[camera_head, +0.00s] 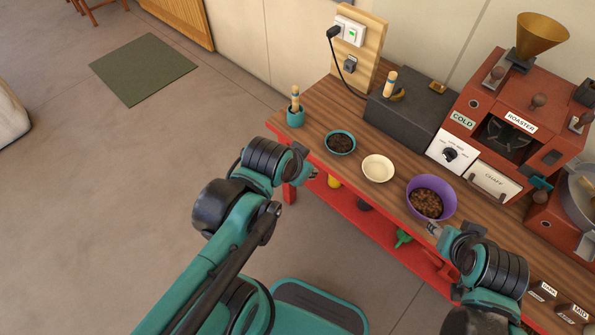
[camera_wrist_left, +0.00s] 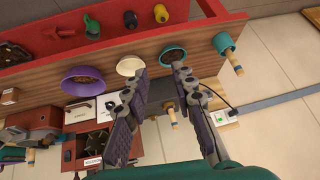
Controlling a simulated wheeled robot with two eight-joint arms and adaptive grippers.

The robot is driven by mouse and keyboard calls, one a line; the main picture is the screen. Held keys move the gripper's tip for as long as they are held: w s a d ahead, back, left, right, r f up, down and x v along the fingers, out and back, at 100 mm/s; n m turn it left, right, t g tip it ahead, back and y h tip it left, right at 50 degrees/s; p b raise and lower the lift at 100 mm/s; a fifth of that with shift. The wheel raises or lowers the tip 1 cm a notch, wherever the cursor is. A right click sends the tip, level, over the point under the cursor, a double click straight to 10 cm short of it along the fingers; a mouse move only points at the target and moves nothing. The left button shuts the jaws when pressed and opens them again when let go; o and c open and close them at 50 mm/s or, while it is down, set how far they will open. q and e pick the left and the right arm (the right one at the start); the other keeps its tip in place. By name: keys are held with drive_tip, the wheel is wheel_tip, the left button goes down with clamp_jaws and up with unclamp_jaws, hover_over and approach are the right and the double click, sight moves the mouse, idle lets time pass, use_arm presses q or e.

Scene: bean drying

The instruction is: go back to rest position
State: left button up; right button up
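My left gripper (camera_head: 310,168) hangs beside the front edge of the wooden bench, left of the bowls. In the left wrist view my left gripper (camera_wrist_left: 158,72) has its two fingers apart with nothing held between them. My right gripper (camera_head: 432,229) is at the front rim of the purple bowl (camera_head: 449,193), which holds brown beans. Whether its fingers are open, or touch the rim, is not clear. The purple bowl also shows in the left wrist view (camera_wrist_left: 68,82).
On the bench stand a white bowl (camera_head: 378,168), a teal bowl (camera_head: 340,143) of dark beans, a teal cup (camera_head: 295,117) with a wooden-handled tool, a dark box (camera_head: 405,120) and a red roaster (camera_head: 540,90). A red lower shelf (camera_head: 370,215) runs below. Open floor lies left.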

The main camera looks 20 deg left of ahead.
use_arm(q)
drive_tip(key=s+n, duration=0.2)
drive_tip(key=shift+a+f+n, duration=0.15)
drive_tip(key=shift+a+n, duration=0.25)
